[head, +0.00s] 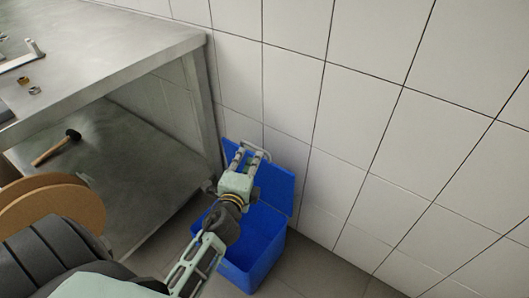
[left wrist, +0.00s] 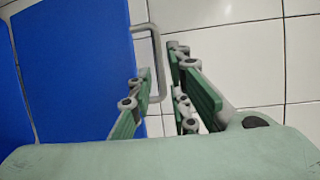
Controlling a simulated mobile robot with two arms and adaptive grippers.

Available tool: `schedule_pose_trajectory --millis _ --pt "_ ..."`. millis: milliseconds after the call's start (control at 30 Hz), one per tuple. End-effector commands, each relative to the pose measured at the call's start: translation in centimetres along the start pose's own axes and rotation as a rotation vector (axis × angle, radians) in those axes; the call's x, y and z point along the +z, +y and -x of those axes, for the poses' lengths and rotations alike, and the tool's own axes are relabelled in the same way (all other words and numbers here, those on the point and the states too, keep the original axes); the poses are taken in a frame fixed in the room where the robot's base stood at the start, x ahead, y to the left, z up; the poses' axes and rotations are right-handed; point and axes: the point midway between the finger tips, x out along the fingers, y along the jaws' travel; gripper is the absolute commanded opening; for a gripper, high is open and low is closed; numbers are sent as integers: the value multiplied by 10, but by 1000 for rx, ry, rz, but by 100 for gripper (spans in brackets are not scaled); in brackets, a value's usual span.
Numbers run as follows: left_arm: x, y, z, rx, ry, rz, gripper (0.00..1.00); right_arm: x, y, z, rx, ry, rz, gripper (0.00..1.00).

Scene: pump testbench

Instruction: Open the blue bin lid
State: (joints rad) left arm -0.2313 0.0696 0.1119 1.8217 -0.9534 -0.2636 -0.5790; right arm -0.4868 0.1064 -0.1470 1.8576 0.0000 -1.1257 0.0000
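The blue bin (head: 262,262) stands on the floor beside the bench, against the tiled wall. Its blue lid (head: 280,180) is swung up and leans back toward the wall, so the bin's top is open. In the left wrist view, the lid (left wrist: 75,70) fills the left side, with a grey handle (left wrist: 157,60) on its edge. My left gripper (head: 250,156) is at the lid's upper part. Its fingers (left wrist: 160,75) are apart, with the handle's bar in line with the gap between them. Contact with the handle cannot be made out. My right gripper is not in view.
A metal bench (head: 130,45) with a lower shelf (head: 150,150) stands at the left, close to the bin. A hammer (head: 57,147) lies on the shelf and small brass parts (head: 24,80) on top. The tiled wall (head: 380,110) is close behind the lid.

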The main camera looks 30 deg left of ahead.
Motion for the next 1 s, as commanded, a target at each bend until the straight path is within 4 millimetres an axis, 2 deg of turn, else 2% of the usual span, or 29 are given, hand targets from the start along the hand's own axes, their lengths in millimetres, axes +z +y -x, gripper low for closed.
schedule_pose_trajectory --millis 200,433,767,1000 --pt "0 0 -36 0 1 2 17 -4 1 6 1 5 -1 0" --pt "-1 1 -64 2 1 4 17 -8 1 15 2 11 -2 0" --pt "-1 1 -68 4 2 5 17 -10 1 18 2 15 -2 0" --pt "-1 1 -68 4 2 5 0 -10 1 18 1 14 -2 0"
